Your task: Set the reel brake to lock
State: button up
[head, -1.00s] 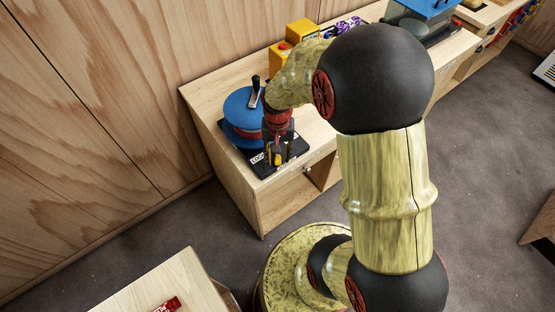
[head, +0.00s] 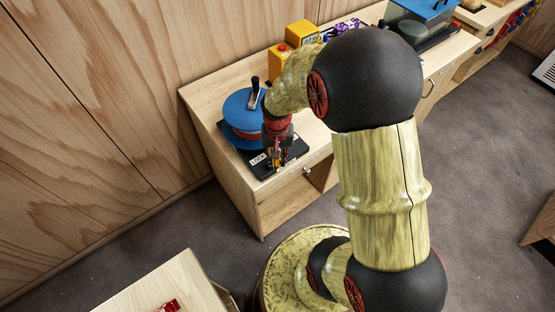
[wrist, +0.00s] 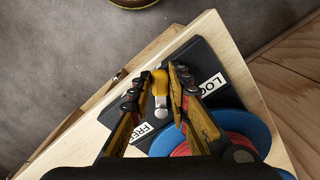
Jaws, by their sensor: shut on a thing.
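The reel (head: 240,104), a blue spool with red line and a crank on top, sits on a black base plate (head: 293,154) on the wooden cabinet top. The brake lever (wrist: 160,84) has a yellow grip and a silver metal end. In the wrist view it lies between the white LOCK label (wrist: 211,84) and the white FREE label (wrist: 145,133), pointing at neither. My gripper (wrist: 162,76) is shut on the lever's yellow grip, one finger on each side. In the head view my gripper (head: 275,163) is low over the plate and largely hides the lever.
Yellow boxes (head: 303,34) and purple gear (head: 343,29) stand behind my arm on the cabinet (head: 208,112). A blue-lidded container (head: 425,12) is further right. A wooden table (head: 140,290) with a red item is at lower left. The grey floor at right is mostly clear.

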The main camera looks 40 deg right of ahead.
aim_at(275, 163)
grip_shut()
jog(key=shift+w+a+m+p, duration=0.3)
jog(key=shift+m+p, duration=0.25)
jog(key=shift+m, duration=0.35)
jog(key=o, duration=0.7)
grip_release()
jog(key=shift+o, duration=0.2)
notch_tip(275, 163, up, 12)
